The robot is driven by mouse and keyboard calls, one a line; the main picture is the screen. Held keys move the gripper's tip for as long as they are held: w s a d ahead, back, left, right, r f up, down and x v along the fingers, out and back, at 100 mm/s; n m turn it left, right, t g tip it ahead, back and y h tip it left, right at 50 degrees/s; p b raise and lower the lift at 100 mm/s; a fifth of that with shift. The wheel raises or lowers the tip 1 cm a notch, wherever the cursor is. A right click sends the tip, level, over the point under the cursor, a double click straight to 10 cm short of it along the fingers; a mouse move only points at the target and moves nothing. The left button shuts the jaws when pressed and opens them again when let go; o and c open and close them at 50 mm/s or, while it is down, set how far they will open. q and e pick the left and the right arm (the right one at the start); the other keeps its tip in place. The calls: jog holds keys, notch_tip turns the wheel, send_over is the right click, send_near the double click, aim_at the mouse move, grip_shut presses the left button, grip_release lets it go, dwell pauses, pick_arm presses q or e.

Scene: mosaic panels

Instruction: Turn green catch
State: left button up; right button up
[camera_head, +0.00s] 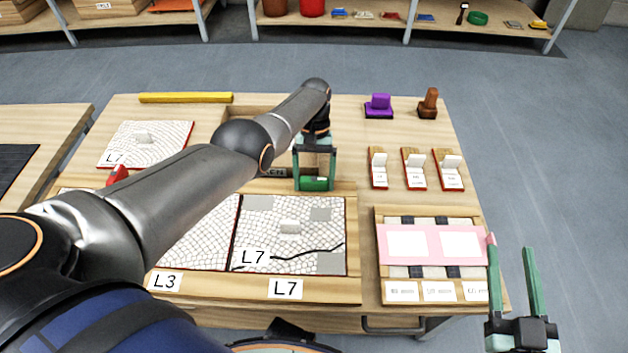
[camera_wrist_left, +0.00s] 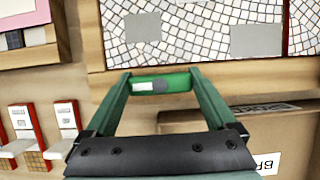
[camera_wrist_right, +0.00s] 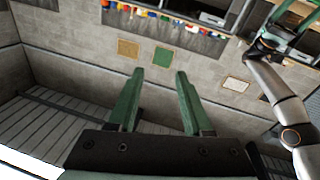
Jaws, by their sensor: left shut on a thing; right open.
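The green catch (camera_head: 314,184) is at the back edge of the mosaic frame (camera_head: 352,240) in the head view. In the left wrist view the green catch (camera_wrist_left: 160,84) lies between the fingertips, with a white and grey patch on its face. My left gripper (camera_head: 314,183) is shut on the green catch, its fingers at the catch's two ends. My right gripper (camera_head: 510,245) is open and empty, in the air at the right of the table; its open fingers also show in the right wrist view (camera_wrist_right: 154,75).
Mosaic panels labelled L3 and L7 (camera_head: 320,255) lie in the frame. A pink strip with white cards (camera_head: 433,230) lies on a tray at the right. Sample cards (camera_head: 414,170), a purple block (camera_head: 378,104) and a brown stamp (camera_head: 428,103) stand behind it. A yellow bar (camera_head: 186,98) lies at the back left.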

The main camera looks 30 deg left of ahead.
jog(key=shift+r, duration=0.5)
pick_arm(q)
jog(key=o, duration=1.1)
jog(key=shift+c, duration=0.2)
